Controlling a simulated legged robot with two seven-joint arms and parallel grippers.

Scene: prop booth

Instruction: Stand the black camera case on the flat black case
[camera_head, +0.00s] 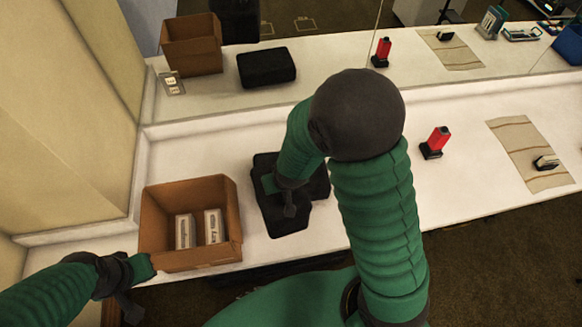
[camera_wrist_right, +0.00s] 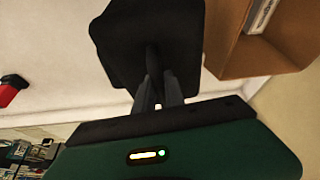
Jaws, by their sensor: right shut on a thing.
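My right gripper (camera_head: 289,205) reaches down over the black cases on the white counter, just right of the cardboard box. In the right wrist view its fingers (camera_wrist_right: 157,95) are shut on a narrow part of a black case (camera_wrist_right: 145,40), which I take to be the camera case. The flat black case (camera_head: 268,165) lies at the same spot in the head view. The dark shapes merge and my arm covers part of them, so I cannot tell whether the cases touch. My left gripper (camera_head: 132,308) is at the lower left, near the cardboard box; its fingers are unclear.
An open cardboard box (camera_head: 160,262) holds two white boxes (camera_head: 213,226). A red item with a black base (camera_head: 436,142) stands to the right. A striped cloth (camera_head: 520,140) carries a small dark item (camera_head: 546,162). A mirror behind reflects the counter.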

